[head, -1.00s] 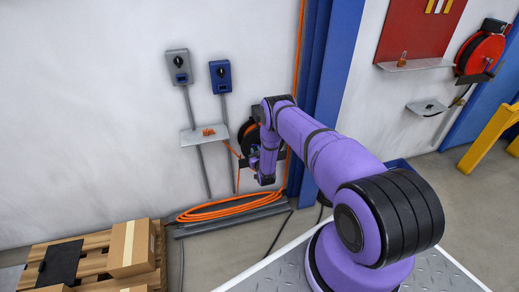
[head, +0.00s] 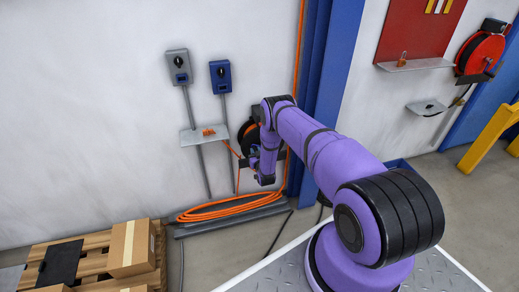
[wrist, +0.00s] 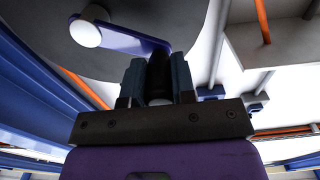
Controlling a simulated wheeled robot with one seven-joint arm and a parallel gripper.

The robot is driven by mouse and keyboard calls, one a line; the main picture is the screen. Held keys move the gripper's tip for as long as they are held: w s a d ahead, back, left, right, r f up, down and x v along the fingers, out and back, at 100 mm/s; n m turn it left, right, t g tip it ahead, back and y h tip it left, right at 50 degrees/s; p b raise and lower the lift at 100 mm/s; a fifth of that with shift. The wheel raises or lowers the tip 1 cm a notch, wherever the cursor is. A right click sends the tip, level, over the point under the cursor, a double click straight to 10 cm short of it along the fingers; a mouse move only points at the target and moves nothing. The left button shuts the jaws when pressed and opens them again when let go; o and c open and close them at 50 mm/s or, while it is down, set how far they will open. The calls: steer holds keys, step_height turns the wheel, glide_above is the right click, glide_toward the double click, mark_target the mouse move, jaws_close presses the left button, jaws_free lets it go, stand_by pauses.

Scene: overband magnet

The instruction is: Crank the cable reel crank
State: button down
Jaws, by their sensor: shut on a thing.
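The cable reel (head: 245,132) is a dark disc on the wall, mostly hidden behind my arm in the head view. In the wrist view the reel's grey face (wrist: 190,22) fills the top. Its blue-purple crank arm (wrist: 128,38) runs from a round white hub (wrist: 86,33) to a dark handle (wrist: 158,72). My gripper (wrist: 158,80) is shut on that handle, one finger on each side.
An orange cable coil (head: 228,208) lies on the floor below. A small shelf (head: 204,135) is left of the reel, under two switch boxes. A blue column (head: 330,90) stands to the right. Cartons (head: 130,245) sit on a pallet at lower left. A red reel (head: 482,52) hangs far right.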

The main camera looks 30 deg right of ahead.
steer(key=shift+w+a+f, duration=0.1)
steer(key=shift+a+f, duration=0.1)
steer(key=shift+f, duration=0.45)
steer(key=shift+a+f, duration=0.2)
steer(key=shift+f, duration=0.4)
step_height(320, 180, down, 3)
steer(key=shift+r, duration=0.2)
steer(key=shift+d+f, duration=0.1)
